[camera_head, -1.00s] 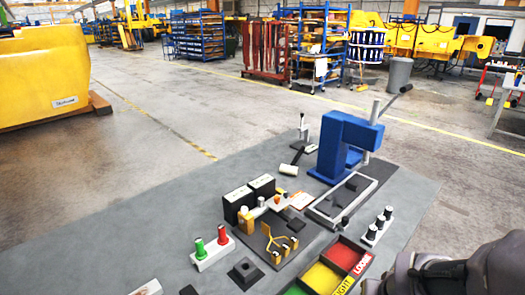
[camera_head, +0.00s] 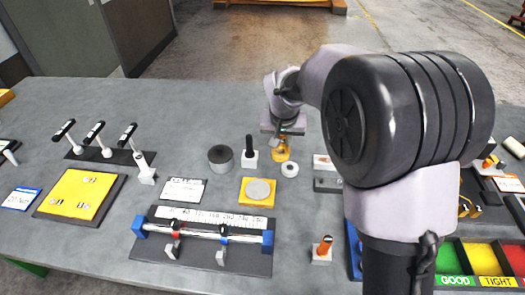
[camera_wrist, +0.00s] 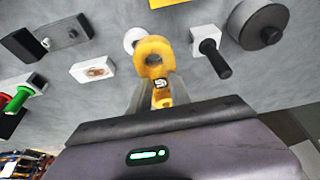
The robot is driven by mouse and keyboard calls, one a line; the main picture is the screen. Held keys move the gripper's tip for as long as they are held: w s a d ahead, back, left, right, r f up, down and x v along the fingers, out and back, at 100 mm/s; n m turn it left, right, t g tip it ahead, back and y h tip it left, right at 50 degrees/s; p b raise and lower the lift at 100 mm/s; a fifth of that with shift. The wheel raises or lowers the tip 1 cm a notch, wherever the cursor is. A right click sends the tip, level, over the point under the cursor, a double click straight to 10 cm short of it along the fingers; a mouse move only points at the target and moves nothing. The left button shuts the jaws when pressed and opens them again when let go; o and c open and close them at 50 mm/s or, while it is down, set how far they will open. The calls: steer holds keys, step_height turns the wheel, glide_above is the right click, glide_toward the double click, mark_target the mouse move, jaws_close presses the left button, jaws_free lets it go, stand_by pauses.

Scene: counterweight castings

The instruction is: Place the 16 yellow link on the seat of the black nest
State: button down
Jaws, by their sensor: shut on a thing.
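My gripper (camera_head: 283,138) is shut on a yellow link (camera_head: 282,152) above the grey table. In the wrist view the link (camera_wrist: 153,58) sticks out beyond the jaws (camera_wrist: 155,95) and shows a rounded ring-like end. A small black-and-white mark shows near the jaws; its number is too small to read. I cannot tell whether the link touches the table. A dark block (camera_wrist: 24,45) beside a grey plate (camera_wrist: 67,33) lies at the upper left of the wrist view; I cannot tell whether it is the black nest. My arm hides part of the table's right side.
A white ring (camera_head: 290,170) lies close to the link. A black-handled pin on a white base (camera_head: 250,158) and a dark cylinder (camera_head: 221,158) stand left of it. A yellow plate with a silver disc (camera_head: 258,191) is nearer. Coloured bins (camera_head: 483,262) are at right.

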mark_target(272, 161)
steer(key=f+b, duration=0.1)
steer(key=f, duration=0.2)
steer(key=w+a+f+b, duration=0.1)
steer(key=f+b, duration=0.1)
steer(key=f, duration=0.1)
steer(key=w+a+f+b, duration=0.1)
steer(key=f, duration=0.2)
steer(key=shift+a+f, duration=0.25)
steer(key=shift+r, duration=0.1)
steer(key=c, duration=1.2)
jaws_free()
